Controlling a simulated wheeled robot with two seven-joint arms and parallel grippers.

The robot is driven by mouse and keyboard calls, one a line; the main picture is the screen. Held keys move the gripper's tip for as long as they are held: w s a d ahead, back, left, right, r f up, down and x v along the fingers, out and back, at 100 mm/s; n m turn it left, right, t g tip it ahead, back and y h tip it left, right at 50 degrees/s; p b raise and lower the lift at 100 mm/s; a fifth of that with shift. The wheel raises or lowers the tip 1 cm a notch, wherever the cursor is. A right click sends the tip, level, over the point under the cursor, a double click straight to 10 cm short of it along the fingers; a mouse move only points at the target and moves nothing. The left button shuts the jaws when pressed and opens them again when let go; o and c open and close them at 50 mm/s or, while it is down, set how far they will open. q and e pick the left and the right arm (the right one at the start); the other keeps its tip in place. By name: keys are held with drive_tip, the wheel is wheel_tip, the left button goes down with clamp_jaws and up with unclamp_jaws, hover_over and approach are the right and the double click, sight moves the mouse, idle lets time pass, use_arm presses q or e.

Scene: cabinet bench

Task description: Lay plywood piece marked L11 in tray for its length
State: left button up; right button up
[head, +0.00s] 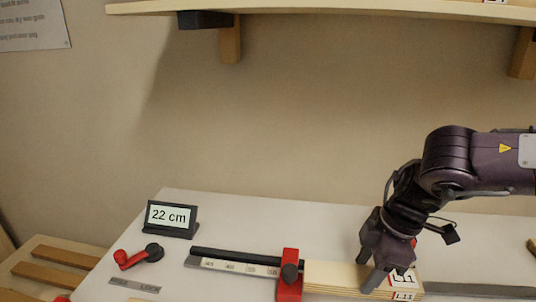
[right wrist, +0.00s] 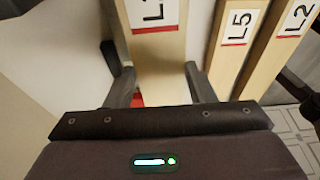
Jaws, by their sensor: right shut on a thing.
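The plywood piece (head: 335,277) lies along the bench at the bottom right of the head view, with its left end at a red stop block (head: 289,285). Its white and red label (head: 403,277) is partly hidden and reads L1 with perhaps more. My right gripper (head: 371,268) points down and is shut across this piece. In the right wrist view the piece (right wrist: 157,65) lies between the two fingers, its label cut off by the top edge. A display (head: 171,216) reads 22 cm. My left gripper and the tray are not in view.
A scale rail (head: 235,262) runs left from the stop block. A red crank with a black knob (head: 137,258) sits near a plate reading LOCK (head: 134,286). Pieces marked L5 (right wrist: 236,45) and L2 (right wrist: 290,40) lie beside the held piece. A shelf (head: 340,10) spans above.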

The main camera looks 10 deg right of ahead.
wheel_tip(320, 180, down, 4)
drive_tip(key=shift+f+b, duration=0.1)
drive_tip(key=shift+b, duration=0.8)
drive_tip(key=shift+f+b, duration=0.4)
drive_tip(key=shift+f, duration=0.3)
drive_tip(key=shift+c, duration=0.4)
drive_tip(key=shift+s+f, duration=0.1)
drive_tip(key=shift+f, duration=0.25)
drive_tip(key=c, duration=0.3)
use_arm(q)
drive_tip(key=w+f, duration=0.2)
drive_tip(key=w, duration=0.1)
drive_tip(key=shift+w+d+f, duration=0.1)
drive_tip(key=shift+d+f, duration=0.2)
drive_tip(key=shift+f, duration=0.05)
use_arm(e)
drive_tip(key=shift+f, duration=0.15)
drive_tip(key=shift+c, duration=0.2)
